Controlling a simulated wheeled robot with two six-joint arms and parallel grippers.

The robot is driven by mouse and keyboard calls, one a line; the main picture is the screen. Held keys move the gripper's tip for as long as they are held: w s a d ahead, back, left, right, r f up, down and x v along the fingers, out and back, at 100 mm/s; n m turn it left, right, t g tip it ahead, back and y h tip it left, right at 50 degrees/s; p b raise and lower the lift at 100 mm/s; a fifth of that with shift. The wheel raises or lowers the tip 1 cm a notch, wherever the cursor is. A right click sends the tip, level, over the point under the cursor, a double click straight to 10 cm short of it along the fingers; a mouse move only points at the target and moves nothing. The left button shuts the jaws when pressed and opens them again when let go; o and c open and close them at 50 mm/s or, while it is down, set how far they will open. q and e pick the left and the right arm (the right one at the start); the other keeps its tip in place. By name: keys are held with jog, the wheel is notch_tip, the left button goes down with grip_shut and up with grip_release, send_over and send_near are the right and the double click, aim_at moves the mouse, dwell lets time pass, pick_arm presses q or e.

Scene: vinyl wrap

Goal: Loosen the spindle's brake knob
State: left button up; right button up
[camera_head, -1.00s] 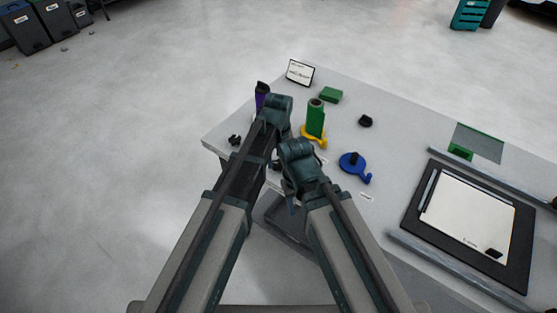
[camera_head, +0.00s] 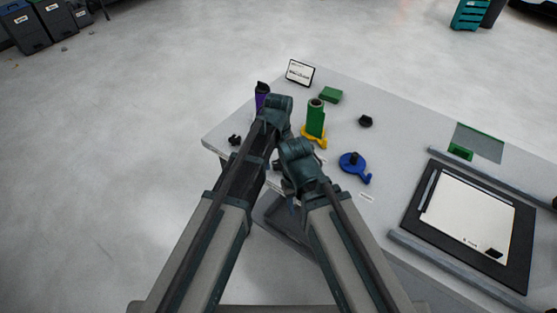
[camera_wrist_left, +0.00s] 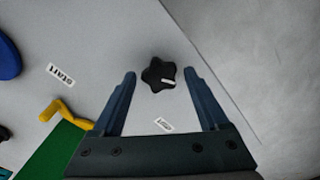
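The brake knob (camera_wrist_left: 158,73) is a black star-shaped knob with a white mark on its right side, in the left wrist view. My left gripper (camera_wrist_left: 160,76) is open, one fingertip on each side of the knob, with gaps to it. In the head view my arms hide the spot between the fingers. A green roll (camera_head: 316,117) stands upright on a yellow crank-shaped base (camera_head: 318,143); both also show at the lower left of the left wrist view. My right arm's end (camera_head: 298,160) is in the head view, but its fingers are not clear.
A blue crank-shaped base (camera_head: 356,170), a purple roll (camera_head: 262,91), a green block (camera_head: 330,94) and a small dark object (camera_head: 235,140) are on the grey table (camera_head: 400,125). A dark-framed white panel (camera_head: 468,216) lies at right. The table edge runs close beside the knob.

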aim_at(278, 164)
pick_arm(q)
jog(key=shift+o, duration=0.2)
jog(key=shift+r, duration=0.15)
notch_tip(278, 164, up, 14)
jog(key=p, duration=1.4)
jog(key=shift+f, duration=0.2)
jog(key=s+a+m, duration=0.2)
jog(key=s+a, duration=0.3)
jog(key=a, duration=0.3)
jog(key=s+a+m, duration=0.1)
jog(key=s+a, duration=0.5)
jog(key=a, duration=0.3)
jog(key=s+d+f+m+b, duration=0.2)
jog(key=d, duration=0.3)
jog(key=s+d+f+m+y+b, duration=0.1)
jog(key=s+d+f+m+b, duration=0.1)
jog(key=d, duration=0.4)
jog(key=shift+s+f+b, duration=0.35)
jog(key=shift+s+b, duration=0.1)
jog(key=shift+s, duration=0.3)
